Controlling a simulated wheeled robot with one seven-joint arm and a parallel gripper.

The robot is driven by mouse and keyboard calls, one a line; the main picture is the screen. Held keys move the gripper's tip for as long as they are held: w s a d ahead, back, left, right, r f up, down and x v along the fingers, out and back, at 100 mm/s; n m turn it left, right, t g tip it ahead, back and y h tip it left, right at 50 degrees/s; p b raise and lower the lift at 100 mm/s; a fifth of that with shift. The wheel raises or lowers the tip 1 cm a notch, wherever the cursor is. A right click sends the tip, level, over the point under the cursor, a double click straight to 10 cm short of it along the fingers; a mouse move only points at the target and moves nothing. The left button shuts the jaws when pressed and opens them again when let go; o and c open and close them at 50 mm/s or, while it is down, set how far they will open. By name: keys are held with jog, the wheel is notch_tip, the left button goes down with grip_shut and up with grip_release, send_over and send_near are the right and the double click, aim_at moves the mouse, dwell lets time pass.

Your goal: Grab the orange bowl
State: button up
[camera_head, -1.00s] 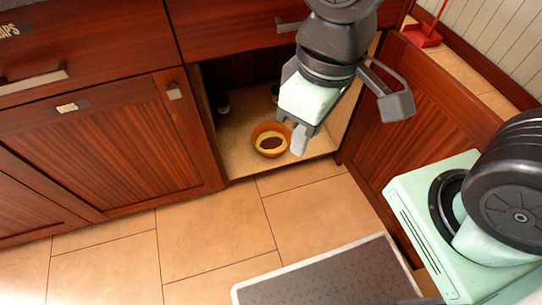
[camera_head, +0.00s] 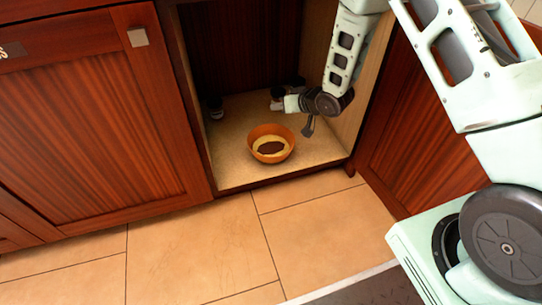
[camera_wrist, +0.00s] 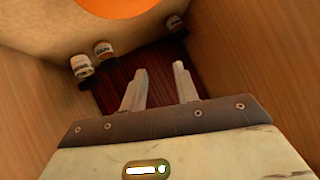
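The orange bowl (camera_head: 270,144) sits upright on the floor of the open lower cabinet, near its front edge, with a yellow and dark brown pattern inside. Part of it shows at the top of the wrist view (camera_wrist: 112,6). My gripper (camera_wrist: 160,80) is open and empty inside the cabinet, its two pale fingers apart and not touching the bowl. In the head view my gripper (camera_head: 298,104) is to the upper right of the bowl, partly hidden by my wrist.
Small jars stand at the back of the cabinet, one at the left (camera_head: 214,107) and others (camera_wrist: 82,65) near the back right. The cabinet's right wall (camera_head: 352,120) is close to my arm. An open door (camera_head: 392,150) stands at the right. The tiled floor (camera_head: 200,245) in front is clear.

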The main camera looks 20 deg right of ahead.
aim_at(286, 130)
jog(key=d+f+y+b, duration=0.1)
jog(key=d+f, duration=0.1)
jog(key=f, duration=0.2)
jog(key=s+d+f+t+y+b, duration=0.1)
jog(key=d+f, duration=0.1)
jog(key=f, duration=0.2)
jog(key=d+f, duration=0.3)
jog(key=f, duration=0.1)
jog(key=shift+s+f+t+y+b, duration=0.2)
jog(key=shift+f+t+y+b, duration=0.1)
jog(key=shift+y+b, duration=0.1)
jog(key=shift+w+a+f, duration=0.1)
jog(key=shift+w+f, duration=0.05)
jog(key=shift+f, duration=0.1)
jog(key=b+x, duration=0.4)
jog(key=x, duration=0.2)
jog(key=shift+w+a+b, duration=0.1)
jog(key=shift+b, duration=0.25)
jog(key=shift+w+a, duration=0.15)
jog(key=shift+w, duration=0.1)
jog(key=shift+r, duration=0.1)
grip_shut()
